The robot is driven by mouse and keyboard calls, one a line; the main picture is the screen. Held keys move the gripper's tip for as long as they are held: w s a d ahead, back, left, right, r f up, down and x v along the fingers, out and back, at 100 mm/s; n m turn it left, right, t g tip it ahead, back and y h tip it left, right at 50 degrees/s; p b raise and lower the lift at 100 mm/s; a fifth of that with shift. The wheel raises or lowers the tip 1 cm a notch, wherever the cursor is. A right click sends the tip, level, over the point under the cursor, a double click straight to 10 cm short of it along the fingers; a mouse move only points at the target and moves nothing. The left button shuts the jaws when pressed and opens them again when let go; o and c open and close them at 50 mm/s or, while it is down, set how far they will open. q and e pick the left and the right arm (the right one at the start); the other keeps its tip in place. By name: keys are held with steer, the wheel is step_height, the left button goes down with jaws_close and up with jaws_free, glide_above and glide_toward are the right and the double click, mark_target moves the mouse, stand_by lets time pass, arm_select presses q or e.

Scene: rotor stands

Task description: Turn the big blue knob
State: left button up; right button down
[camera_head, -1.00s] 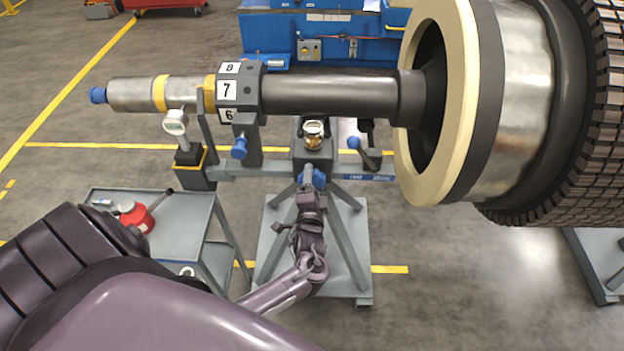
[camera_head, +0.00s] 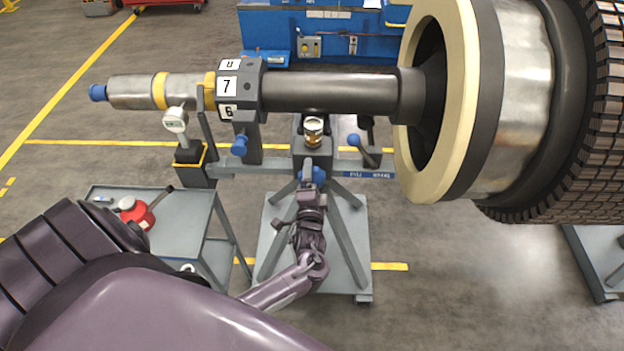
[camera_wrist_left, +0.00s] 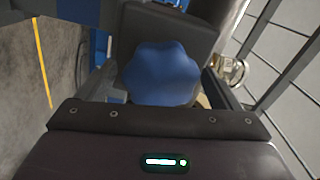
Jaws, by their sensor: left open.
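The big blue knob (camera_wrist_left: 160,75) is lobed and fills the middle of the left wrist view, on a dark grey block. In the head view it shows as a small blue patch (camera_head: 319,176) below the brass-rimmed gauge, partly hidden by my left gripper (camera_head: 307,173). My left gripper (camera_wrist_left: 163,88) is open, with one finger on each side of the knob. I cannot tell whether either finger touches it. My right gripper is not in view.
The shaft and large rotor (camera_head: 530,100) lie across above the stand (camera_head: 345,240). A smaller blue knob (camera_head: 240,146) and a blue-tipped lever (camera_head: 354,140) flank the block. A grey cart (camera_head: 196,225) with a red can (camera_head: 138,214) stands left.

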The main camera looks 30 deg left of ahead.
arm_select(q)
steer(key=b+v, duration=0.1)
steer(key=v, duration=0.6)
steer(key=shift+s+d, duration=0.25)
steer(key=shift+s, duration=0.05)
steer(key=s+d+f+n+g+h+b, duration=0.1)
steer(key=s+f+g+h, duration=0.35)
steer(key=f, duration=0.95)
steer(key=s+d+f+n+g+h+b, duration=0.1)
steer(key=s+d+f+g+h, duration=0.1)
steer(key=s+f, duration=0.95)
steer(key=s+d+f+n+g+h, duration=0.2)
steer(key=s+f+n+g, duration=0.3)
steer(key=s+f, duration=1.2)
steer(key=s+g, duration=0.3)
steer(key=shift+s+d+h+b, duration=0.2)
steer(key=shift+d+h+b, duration=0.15)
steer(key=shift+b, duration=0.05)
